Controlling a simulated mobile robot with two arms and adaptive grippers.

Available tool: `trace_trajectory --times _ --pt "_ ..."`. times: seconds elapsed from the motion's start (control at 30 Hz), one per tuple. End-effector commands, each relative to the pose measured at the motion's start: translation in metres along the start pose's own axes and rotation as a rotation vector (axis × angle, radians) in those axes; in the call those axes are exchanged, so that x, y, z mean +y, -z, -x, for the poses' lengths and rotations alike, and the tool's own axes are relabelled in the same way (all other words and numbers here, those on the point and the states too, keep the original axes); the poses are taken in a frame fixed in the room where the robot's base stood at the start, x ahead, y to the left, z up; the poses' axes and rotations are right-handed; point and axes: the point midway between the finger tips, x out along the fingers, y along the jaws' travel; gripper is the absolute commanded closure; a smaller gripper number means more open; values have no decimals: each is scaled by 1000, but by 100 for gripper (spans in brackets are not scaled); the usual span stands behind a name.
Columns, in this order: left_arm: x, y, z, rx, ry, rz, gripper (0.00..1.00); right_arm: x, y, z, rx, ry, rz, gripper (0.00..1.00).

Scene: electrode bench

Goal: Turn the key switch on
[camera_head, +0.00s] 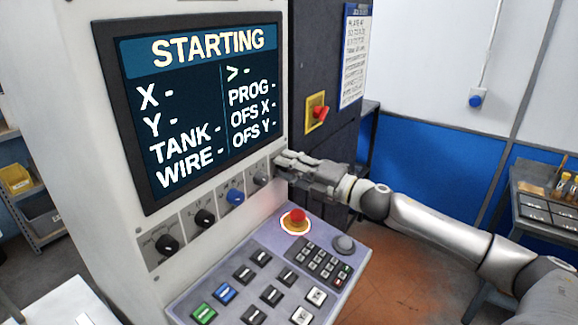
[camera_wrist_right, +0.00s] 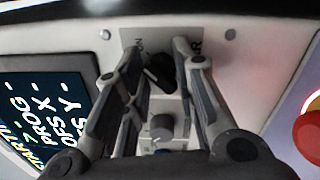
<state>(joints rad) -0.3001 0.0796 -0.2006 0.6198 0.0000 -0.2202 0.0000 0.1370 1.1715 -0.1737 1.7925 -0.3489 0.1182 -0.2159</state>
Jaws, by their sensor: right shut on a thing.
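The key switch (camera_wrist_right: 158,76) shows in the right wrist view as a black part on a light label plate, between my right gripper's fingers. Lettering reading "ON" shows beside it. My right gripper (camera_wrist_right: 160,55) is shut on it. In the head view my right gripper (camera_head: 279,163) is at the right end of the row of knobs, against the panel, and hides the key switch there. The screen (camera_head: 195,100) reads "STARTING", with dashes beside its other entries. My left gripper is out of view.
A grey knob (camera_head: 262,177), a blue knob (camera_head: 236,196) and black knobs (camera_head: 205,217) line the panel left of the gripper. A red emergency button (camera_head: 295,221) and a keypad (camera_head: 322,262) sit on the console below. A red switch on yellow (camera_head: 317,113) is behind.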

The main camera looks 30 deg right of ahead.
Motion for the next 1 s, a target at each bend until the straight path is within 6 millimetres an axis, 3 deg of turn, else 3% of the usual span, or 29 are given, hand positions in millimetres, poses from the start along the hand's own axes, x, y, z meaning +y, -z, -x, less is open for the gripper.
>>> trace_trajectory --times 0.07,0.1,0.27,0.67,1.0 --pt "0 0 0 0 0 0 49 -1 -1 0 -2 1 -5 98" --pt "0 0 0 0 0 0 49 -1 -1 0 -2 2 -5 73" --pt "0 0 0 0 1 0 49 -1 0 0 -1 1 -3 54" --pt "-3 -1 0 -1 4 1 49 -1 0 2 1 1 -1 54" --pt "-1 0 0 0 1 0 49 -2 1 26 2 4 -2 54"
